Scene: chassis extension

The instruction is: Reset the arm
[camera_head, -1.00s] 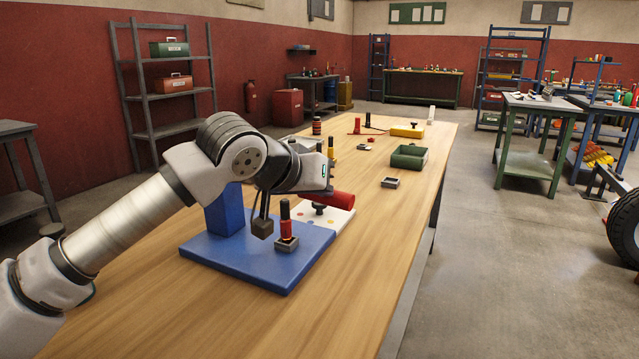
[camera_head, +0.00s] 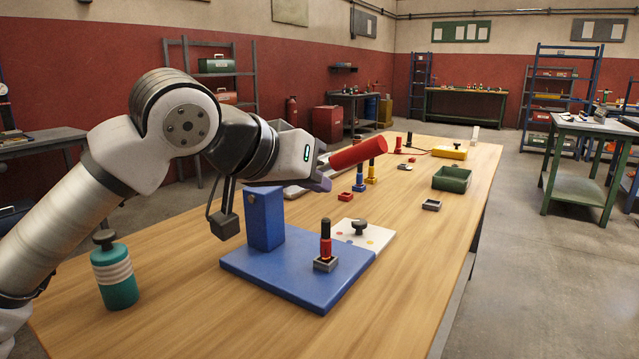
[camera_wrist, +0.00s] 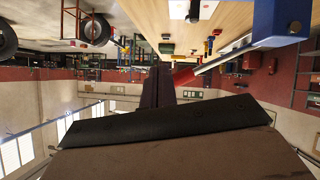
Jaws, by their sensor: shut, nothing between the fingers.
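My gripper (camera_head: 322,180) is in the head view, above and behind the blue stand (camera_head: 290,285). Its dark fingers (camera_wrist: 157,85) are shut and empty in the wrist view. The stand has a blue base and an upright post (camera_head: 265,219). A red handle (camera_head: 358,152) sits just beyond my gripper, tilted up to the right. In the wrist view the handle (camera_wrist: 184,77) is on a pale bar running toward the blue post (camera_wrist: 283,22). My wrist hides part of this bar in the head view; contact with the fingers cannot be told.
A black-and-red plug-like part (camera_head: 326,240) stands in a small grey holder on the base. A white board (camera_head: 378,238) with a black knob is beside it. A teal bottle (camera_head: 115,279) stands left, under my arm. A green bin (camera_head: 452,178) stands farther back. The front right tabletop is clear.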

